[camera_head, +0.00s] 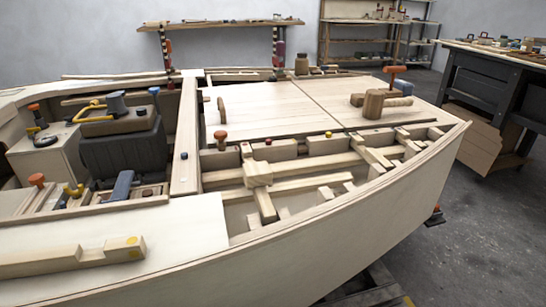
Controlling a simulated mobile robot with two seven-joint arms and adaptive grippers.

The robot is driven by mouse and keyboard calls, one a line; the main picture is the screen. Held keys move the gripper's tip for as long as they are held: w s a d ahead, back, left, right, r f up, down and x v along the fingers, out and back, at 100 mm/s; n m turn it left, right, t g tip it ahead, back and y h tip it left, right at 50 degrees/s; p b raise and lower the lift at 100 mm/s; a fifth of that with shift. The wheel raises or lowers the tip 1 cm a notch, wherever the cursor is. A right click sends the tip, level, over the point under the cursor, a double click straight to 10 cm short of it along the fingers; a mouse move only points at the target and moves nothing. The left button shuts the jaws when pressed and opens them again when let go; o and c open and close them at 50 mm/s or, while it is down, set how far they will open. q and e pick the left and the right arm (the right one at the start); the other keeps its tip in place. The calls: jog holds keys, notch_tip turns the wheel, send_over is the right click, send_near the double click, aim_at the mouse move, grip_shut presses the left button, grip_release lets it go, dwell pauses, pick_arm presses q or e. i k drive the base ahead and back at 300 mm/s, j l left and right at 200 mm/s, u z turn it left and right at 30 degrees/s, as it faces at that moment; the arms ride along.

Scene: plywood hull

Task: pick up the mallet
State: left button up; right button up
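A wooden mallet (374,104) lies on the pale deck panel at the right of the hull. Its thick round head stands upright, with a short handle pointing right. A second mallet-like wooden piece, a square block (258,173) with a bar running down toward the viewer, lies across the hull beams near the middle. I cannot tell if it is a loose tool or part of the frame. Neither of my grippers shows in the head view, and nothing is seen touching either piece.
The plywood hull (330,255) fills the foreground, with open bays between beams. A dark engine-like block (124,150) with yellow pipes sits at left. An orange-topped tool (394,72) stands behind the deck mallet. A dark workbench (490,85) stands at right. The deck panels are mostly clear.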

aim_at(389, 103)
jog(key=i+l+u, duration=0.1)
jog(key=l+u, duration=0.25)
jog(key=l, duration=0.85)
jog(key=l+u, duration=0.3)
jog(key=l, duration=0.85)
jog(key=k+l+u, duration=0.2)
jog(key=l, duration=0.25)
jog(key=l+u, duration=0.2)
jog(key=l, duration=0.2)
jog(key=k+l+u, duration=0.25)
jog(key=l, duration=0.15)
jog(key=l+u, duration=0.2)
jog(key=l, duration=0.2)
jog(key=k+l+u, duration=0.2)
jog(key=k+l, duration=0.05)
jog(key=l, duration=0.1)
